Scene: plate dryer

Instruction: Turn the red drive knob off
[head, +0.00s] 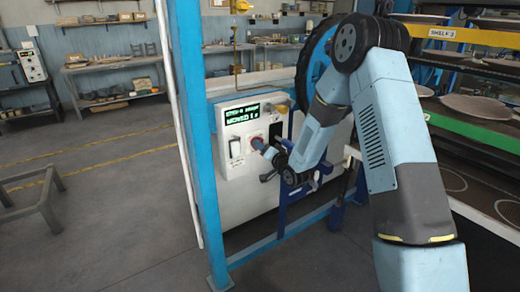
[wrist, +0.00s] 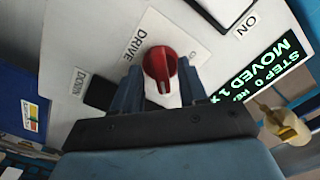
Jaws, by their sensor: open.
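The red drive knob (wrist: 160,65) is on a white plate marked DRIVE on the pale control panel (wrist: 88,40). Its raised grip runs roughly up and down in the wrist view. I cannot tell for sure which mark it points at. My gripper (wrist: 160,88) is open, with one dark blue finger on each side of the knob's lower part. I cannot tell whether the fingers touch it. In the head view my gripper (head: 261,145) reaches the panel front, and the knob (head: 256,141) is mostly hidden behind it.
A lit green display (head: 248,114) is above the knob. A yellow knob-like part (wrist: 286,128) is near the display. A blue post (head: 195,130) stands left of the panel. Racks with round plates (head: 480,106) stand at the right.

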